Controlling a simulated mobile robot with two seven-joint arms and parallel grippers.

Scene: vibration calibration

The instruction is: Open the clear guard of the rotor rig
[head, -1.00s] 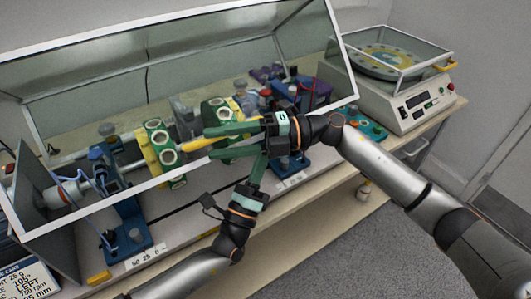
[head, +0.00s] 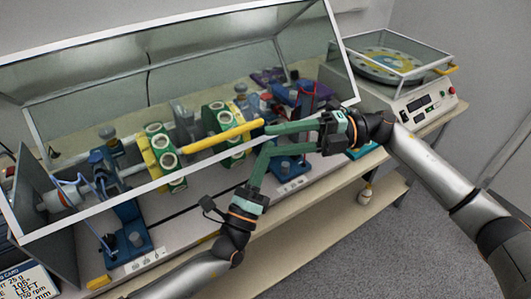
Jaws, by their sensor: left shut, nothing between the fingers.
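The clear guard (head: 100,201) is a white-framed transparent box over the rotor rig. It looks lowered, with a yellow handle bar (head: 225,137) along its front edge. Under it are green and yellow rotor discs (head: 160,152) and a blue stand (head: 128,235). My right gripper (head: 268,137) comes in from the right. Its green fingers look apart, with the tips by the handle's right end; I cannot tell whether they touch it. My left gripper (head: 266,150) is shut and empty, pointing up just below the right gripper's fingers, in front of the guard's edge.
A balance-like machine (head: 400,85) with its own clear cover and yellow handle stands at the right end of the bench. A printed card (head: 25,283) is at the lower left. A shelf (head: 330,205) runs below the bench front. Grey floor is clear at the lower right.

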